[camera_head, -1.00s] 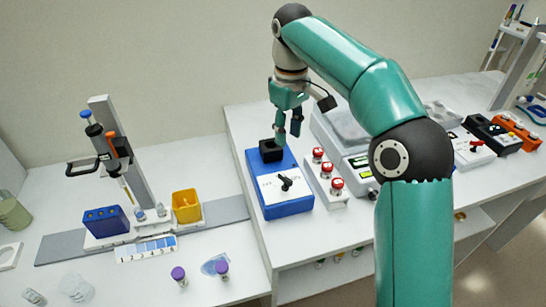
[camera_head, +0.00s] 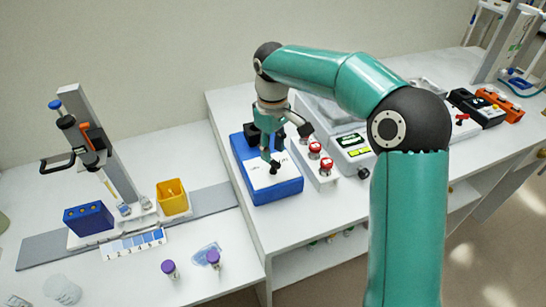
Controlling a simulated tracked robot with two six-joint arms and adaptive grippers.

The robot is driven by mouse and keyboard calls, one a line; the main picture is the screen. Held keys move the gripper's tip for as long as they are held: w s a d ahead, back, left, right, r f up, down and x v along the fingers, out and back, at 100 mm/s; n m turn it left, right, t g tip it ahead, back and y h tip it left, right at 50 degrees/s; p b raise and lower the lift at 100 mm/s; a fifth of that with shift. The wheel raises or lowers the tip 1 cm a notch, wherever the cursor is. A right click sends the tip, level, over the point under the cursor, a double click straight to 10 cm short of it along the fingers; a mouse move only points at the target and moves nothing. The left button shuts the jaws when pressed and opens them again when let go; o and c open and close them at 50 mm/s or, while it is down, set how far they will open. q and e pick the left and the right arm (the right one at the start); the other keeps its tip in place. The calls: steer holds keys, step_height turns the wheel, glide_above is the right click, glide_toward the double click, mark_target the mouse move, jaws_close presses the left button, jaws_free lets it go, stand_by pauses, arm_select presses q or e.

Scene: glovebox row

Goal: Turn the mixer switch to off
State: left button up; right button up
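My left gripper is not in view.
A white block with several red-capped vials (camera_head: 327,164) stands close right of the mixer, beside a scale with a green display (camera_head: 355,150). A pipette stand (camera_head: 97,150), blue rack (camera_head: 88,219) and yellow bin (camera_head: 172,197) stand on the lower bench at left.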

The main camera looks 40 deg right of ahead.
mark_target(273, 160)
steer(key=shift+f, duration=1.65)
jaws_close()
